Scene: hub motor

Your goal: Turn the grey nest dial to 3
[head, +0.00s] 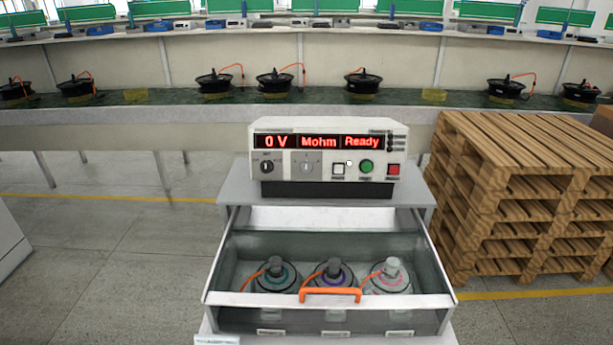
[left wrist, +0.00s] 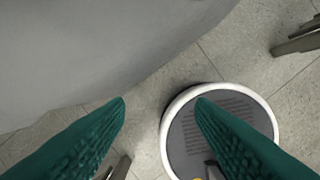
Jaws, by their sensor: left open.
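The tester (head: 328,150) is a white box with a red display reading "0 V", "Mohm" and "Ready". The grey nest dial (head: 306,165) is on its front, left of the middle, beside a black knob (head: 266,167). The dial's markings are too small to read surely, so I cannot tell its setting. My left gripper (left wrist: 160,102) shows only in the left wrist view, with its two green fingers apart and nothing between them. It is over the floor, away from the dial. My right gripper is in neither view.
Below the tester, an open drawer (head: 222,270) with an orange handle (head: 330,292) sticks out towards me, holding three hub motors. Stacked wooden pallets (head: 500,190) stand close on the right. A long bench with several black motors runs behind.

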